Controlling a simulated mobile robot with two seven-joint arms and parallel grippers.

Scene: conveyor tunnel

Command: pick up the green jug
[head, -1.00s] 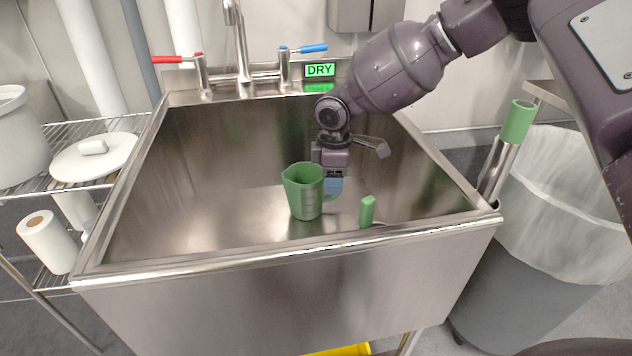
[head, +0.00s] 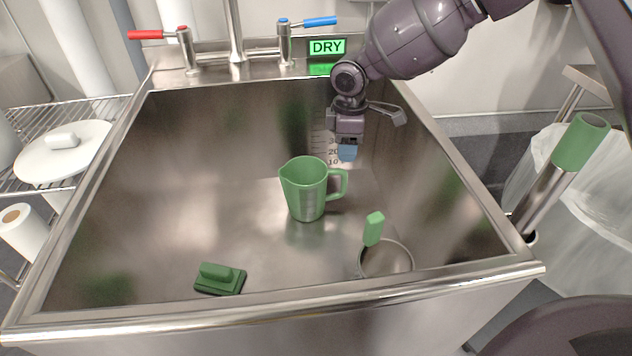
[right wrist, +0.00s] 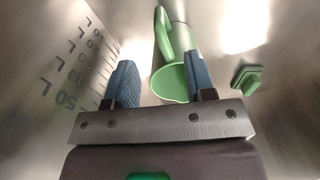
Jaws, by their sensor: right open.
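The green jug (head: 304,190) stands upright on the floor of the steel sink, its handle toward the right and its spout to the left. My right gripper (head: 347,153) is above and behind the handle in the head view, apart from the jug. In the right wrist view the gripper (right wrist: 162,82) is open, with two blue fingers spread. The jug (right wrist: 172,80) shows there beyond and between the fingers, its handle near the middle and part of its rim behind the right finger. My left gripper is not in view.
The steel sink (head: 280,312) has high walls around the jug. A green scrubber (head: 219,279) lies at the front left, and a green-handled strainer (head: 374,229) at the front right. A tap with red and blue levers stands behind. The sink's left floor is clear.

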